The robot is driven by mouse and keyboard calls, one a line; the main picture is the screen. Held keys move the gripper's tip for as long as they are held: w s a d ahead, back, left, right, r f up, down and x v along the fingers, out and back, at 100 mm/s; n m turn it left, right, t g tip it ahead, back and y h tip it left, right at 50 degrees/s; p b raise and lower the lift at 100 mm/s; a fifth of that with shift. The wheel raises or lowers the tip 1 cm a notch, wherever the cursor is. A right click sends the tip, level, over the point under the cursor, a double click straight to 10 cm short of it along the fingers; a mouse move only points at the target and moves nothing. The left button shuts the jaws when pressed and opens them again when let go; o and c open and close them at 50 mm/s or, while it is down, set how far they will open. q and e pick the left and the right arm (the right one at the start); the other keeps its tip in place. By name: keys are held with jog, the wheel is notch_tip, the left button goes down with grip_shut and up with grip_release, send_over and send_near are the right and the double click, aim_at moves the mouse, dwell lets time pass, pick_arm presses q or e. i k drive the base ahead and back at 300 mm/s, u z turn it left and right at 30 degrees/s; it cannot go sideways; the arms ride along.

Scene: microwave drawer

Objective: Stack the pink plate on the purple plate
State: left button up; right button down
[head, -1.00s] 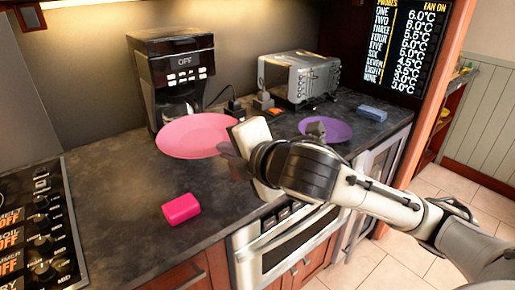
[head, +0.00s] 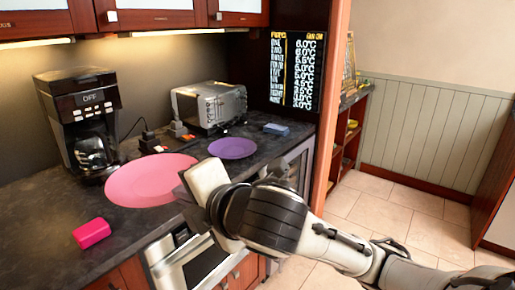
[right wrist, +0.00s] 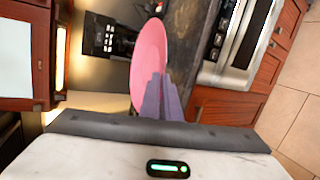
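The pink plate (head: 145,182) is over the dark counter, in front of the coffee maker. It also shows in the right wrist view (right wrist: 146,62), where my right gripper (right wrist: 163,82) has its fingers close together on the plate's rim. In the head view my right gripper (head: 186,190) is at the plate's right edge, partly hidden behind its own wrist. The purple plate (head: 232,148) lies flat on the counter, farther back and to the right, with nothing on it. My left gripper is not in view.
A coffee maker (head: 80,125) stands at the left and a toaster oven (head: 210,104) behind the purple plate. A pink block (head: 91,233) lies near the counter's front; a blue item (head: 276,129) lies at the far right. Plugs (head: 165,136) are behind the pink plate.

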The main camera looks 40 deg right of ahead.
aim_at(237, 153)
jog(key=z, duration=1.7)
jog(key=i, duration=1.15)
jog(key=u, duration=1.9)
